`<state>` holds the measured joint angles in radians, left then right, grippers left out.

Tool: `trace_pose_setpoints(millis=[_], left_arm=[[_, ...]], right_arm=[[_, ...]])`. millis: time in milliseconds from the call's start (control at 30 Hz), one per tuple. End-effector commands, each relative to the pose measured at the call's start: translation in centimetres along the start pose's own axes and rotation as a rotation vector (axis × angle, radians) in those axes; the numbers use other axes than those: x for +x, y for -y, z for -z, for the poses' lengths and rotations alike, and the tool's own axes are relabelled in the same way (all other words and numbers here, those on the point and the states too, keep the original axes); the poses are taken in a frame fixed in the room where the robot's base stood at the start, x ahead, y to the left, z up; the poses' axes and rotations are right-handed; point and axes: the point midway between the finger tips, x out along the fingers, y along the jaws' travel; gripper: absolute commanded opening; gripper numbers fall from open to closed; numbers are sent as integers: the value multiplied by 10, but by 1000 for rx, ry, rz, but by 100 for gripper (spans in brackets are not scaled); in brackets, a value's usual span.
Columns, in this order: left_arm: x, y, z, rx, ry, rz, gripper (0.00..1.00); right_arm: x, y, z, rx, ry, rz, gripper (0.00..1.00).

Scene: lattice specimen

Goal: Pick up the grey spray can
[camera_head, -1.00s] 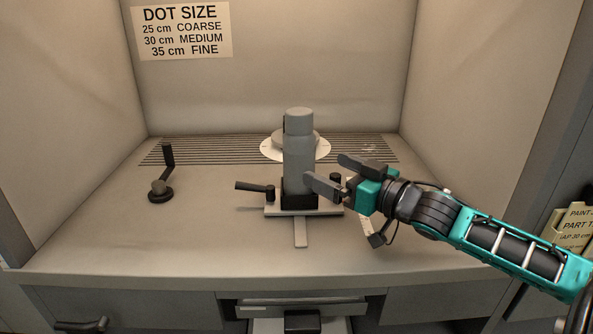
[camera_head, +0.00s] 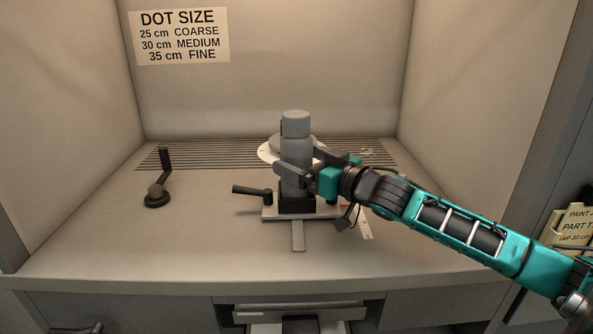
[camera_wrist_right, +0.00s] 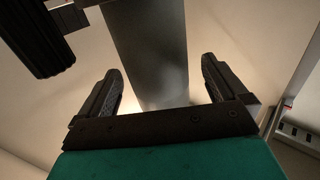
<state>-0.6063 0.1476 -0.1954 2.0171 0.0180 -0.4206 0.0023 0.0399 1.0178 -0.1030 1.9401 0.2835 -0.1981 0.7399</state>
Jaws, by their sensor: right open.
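The grey spray can (camera_head: 296,150) stands upright in a dark holder (camera_head: 297,203) on a pale sliding base, in the middle of the booth floor. My right gripper (camera_head: 297,165) is open at the can's middle height, with one finger across its near side and the other toward its far side. In the right wrist view the can (camera_wrist_right: 150,55) rises between the two spread fingers (camera_wrist_right: 160,95), with gaps on both sides. My left gripper is not in view.
A black lever (camera_head: 252,190) sticks out left of the holder. A pale round plate (camera_head: 270,152) is behind the can. The booth floor between crank and holder is clear.

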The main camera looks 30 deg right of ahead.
Motion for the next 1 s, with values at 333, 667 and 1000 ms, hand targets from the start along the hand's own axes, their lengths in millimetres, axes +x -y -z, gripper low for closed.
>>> trace_pose_setpoints(millis=[333,667,1000], left_arm=[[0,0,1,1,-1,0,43],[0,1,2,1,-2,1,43],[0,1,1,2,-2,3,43]], right_arm=[[33,-2,3,1,-3,-1,99],[39,-2,2,0,0,0,99],[39,-2,2,0,0,0,72]])
